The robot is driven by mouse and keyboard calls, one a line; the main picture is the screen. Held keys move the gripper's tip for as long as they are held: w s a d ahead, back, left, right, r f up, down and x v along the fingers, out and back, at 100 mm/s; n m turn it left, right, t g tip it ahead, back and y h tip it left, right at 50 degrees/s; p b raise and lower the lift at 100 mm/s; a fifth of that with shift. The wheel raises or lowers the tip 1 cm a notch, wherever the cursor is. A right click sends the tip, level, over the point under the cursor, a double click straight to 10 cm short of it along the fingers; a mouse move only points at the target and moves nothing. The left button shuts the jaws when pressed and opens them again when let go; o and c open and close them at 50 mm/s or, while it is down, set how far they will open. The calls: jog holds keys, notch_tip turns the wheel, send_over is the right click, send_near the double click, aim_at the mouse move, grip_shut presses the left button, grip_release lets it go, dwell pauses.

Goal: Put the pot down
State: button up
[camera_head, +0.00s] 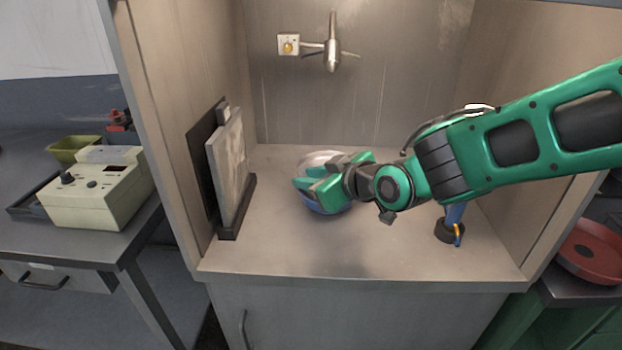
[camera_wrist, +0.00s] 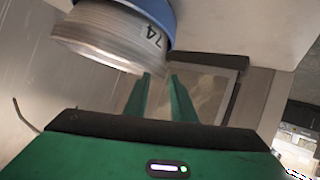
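A round container with a clear or metal upper wall and a blue base, likely the pot (camera_head: 322,208), stands on the bench of the cabinet, left of centre. In the wrist view the pot (camera_wrist: 112,38) shows large at the top left, upside down, with a blue band and the number 74. My gripper (camera_head: 304,187) reaches in from the right and covers much of the pot in the head view. In the wrist view the green fingers (camera_wrist: 160,77) stand apart with nothing between them, and the pot lies beside them. Whether they touch it is unclear.
A rack with upright panels (camera_head: 228,170) stands left of the pot. A blue tool in a dark round base (camera_head: 449,231) is at the right. A tap (camera_head: 332,55) is on the back wall. The front middle of the bench is clear.

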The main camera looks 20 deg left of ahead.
jog(key=v, duration=1.2)
jog(key=shift+r, duration=0.2)
jog(key=shift+w+d, duration=0.1)
jog(key=w+d+f+m+h, duration=0.2)
jog(key=d+f+m+h, duration=0.1)
jog(key=d, duration=0.7)
jog(key=w+d+f+m+h, duration=0.2)
jog(key=d+f+m+h, duration=0.1)
jog(key=d, duration=0.8)
jog(key=s+d+f+m+g+h, duration=0.1)
jog(key=s+d+f+m+h, duration=0.15)
jog(key=d, duration=0.55)
jog(key=s+d+f+m+g+h, duration=0.1)
jog(key=s+d+m, duration=0.2)
jog(key=d, duration=0.6)
jog(key=s+d+m+g, duration=0.3)
jog(key=s+d+m, duration=0.1)
jog(key=s, duration=0.5)
jog(key=s+d+f+m+g, duration=0.1)
jog(key=s+d+m+g, duration=0.1)
jog(key=s+d+m, duration=0.2)
jog(key=s+d, duration=0.3)
jog(key=s, duration=0.2)
jog(key=shift+s+d+f+g+h, duration=0.3)
jog(key=shift+d+g+h, duration=0.05)
jog(key=shift+g, duration=0.05)
